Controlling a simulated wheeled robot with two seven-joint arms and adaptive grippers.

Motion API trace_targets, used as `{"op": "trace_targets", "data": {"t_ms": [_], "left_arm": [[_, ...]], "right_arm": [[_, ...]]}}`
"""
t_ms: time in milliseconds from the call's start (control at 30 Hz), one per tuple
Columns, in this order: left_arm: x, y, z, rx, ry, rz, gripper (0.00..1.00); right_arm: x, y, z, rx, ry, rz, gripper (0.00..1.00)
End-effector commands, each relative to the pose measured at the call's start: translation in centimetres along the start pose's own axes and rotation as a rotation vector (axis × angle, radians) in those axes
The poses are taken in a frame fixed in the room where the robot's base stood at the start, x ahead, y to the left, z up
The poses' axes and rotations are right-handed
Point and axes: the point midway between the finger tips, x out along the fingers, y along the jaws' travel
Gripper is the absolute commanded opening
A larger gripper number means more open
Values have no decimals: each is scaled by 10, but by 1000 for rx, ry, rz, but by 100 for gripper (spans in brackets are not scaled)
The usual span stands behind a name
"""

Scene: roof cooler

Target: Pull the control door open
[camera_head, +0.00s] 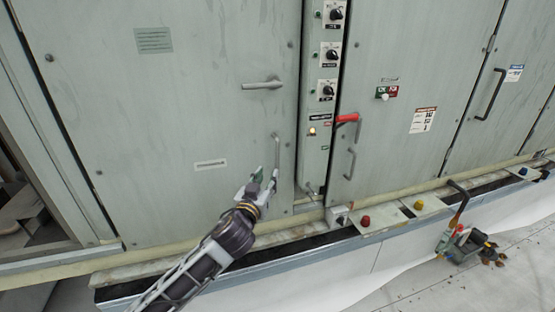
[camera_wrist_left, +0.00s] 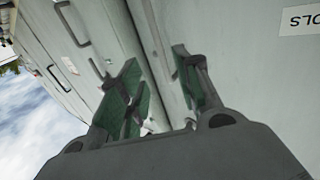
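The control door (camera_head: 150,110) is the large grey-green panel on the left in the head view. It looks shut and has a vertical bar handle (camera_head: 277,155) near its right edge and a small label low down. In the left wrist view the door (camera_wrist_left: 255,75) fills the right side, with a label ending in "OLS" upside down. My left gripper (camera_head: 268,178) is at the lower part of the handle. In the wrist view its green-padded fingers (camera_wrist_left: 158,80) are apart. Whether they touch the handle cannot be told. My right gripper is in neither view.
Right of the door is a narrow strip of black knobs (camera_head: 329,50). A ledge (camera_head: 395,215) with coloured buttons runs below. A grey device (camera_head: 464,246) lies at lower right.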

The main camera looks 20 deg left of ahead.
Motion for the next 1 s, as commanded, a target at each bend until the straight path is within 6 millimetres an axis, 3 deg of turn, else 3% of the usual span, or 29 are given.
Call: {"op": "trace_targets", "data": {"t_ms": [1000], "left_arm": [[88,0,-2,0,1,0,34]], "right_arm": [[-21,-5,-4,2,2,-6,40]]}}
